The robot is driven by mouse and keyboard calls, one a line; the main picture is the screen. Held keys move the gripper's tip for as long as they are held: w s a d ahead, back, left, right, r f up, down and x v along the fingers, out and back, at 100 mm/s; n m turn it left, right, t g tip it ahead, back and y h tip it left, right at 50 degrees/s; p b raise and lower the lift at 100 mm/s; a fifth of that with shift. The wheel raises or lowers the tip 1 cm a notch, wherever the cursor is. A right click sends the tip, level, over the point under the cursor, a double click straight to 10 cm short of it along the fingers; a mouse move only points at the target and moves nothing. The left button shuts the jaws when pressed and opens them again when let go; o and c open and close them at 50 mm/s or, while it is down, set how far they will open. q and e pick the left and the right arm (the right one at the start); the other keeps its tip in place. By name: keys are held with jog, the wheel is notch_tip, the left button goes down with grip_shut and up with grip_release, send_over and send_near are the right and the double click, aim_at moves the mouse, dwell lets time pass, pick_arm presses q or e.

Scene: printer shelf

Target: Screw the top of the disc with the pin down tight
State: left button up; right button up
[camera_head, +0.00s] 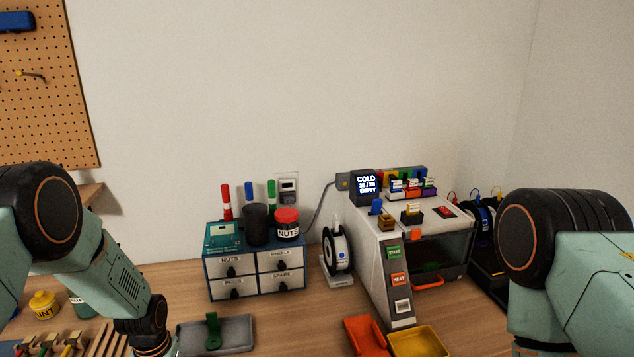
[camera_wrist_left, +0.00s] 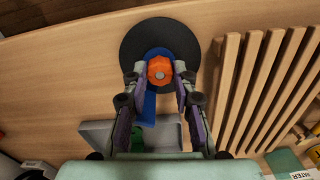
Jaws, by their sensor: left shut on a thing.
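In the left wrist view, a round black disc (camera_wrist_left: 133,50) lies on or just above the wooden surface. A blue part (camera_wrist_left: 149,107) sits over its middle and a blue strip runs from it towards my wrist. An orange lobed knob, the top (camera_wrist_left: 158,67), sits at the centre with a small grey pin end (camera_wrist_left: 159,75) in it. My left gripper (camera_wrist_left: 158,74) is shut on the orange top, one finger on each side. The disc and my left fingers are out of the head view. My right gripper is not in view.
A grey tray (camera_head: 238,334) with a green piece (camera_head: 212,328) lies by my left arm. A slatted wooden rack (camera_wrist_left: 256,92) stands beside the disc. Orange (camera_head: 366,334) and yellow (camera_head: 418,342) trays lie in front.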

pick_arm(q)
jog(key=m+b, duration=0.1)
jog(key=m, duration=0.2)
jog(key=shift+f+m+b, duration=0.15)
jog(key=shift+m+b, duration=0.25)
jog(key=m+b, duration=0.1)
jog(key=m, duration=0.2)
jog(key=shift+m+b, duration=0.3)
jog(key=shift+m, duration=0.1)
jog(key=m+b, duration=0.2)
jog(key=m, duration=0.6)
jog(key=shift+b, duration=0.4)
jog(key=o, duration=0.6)
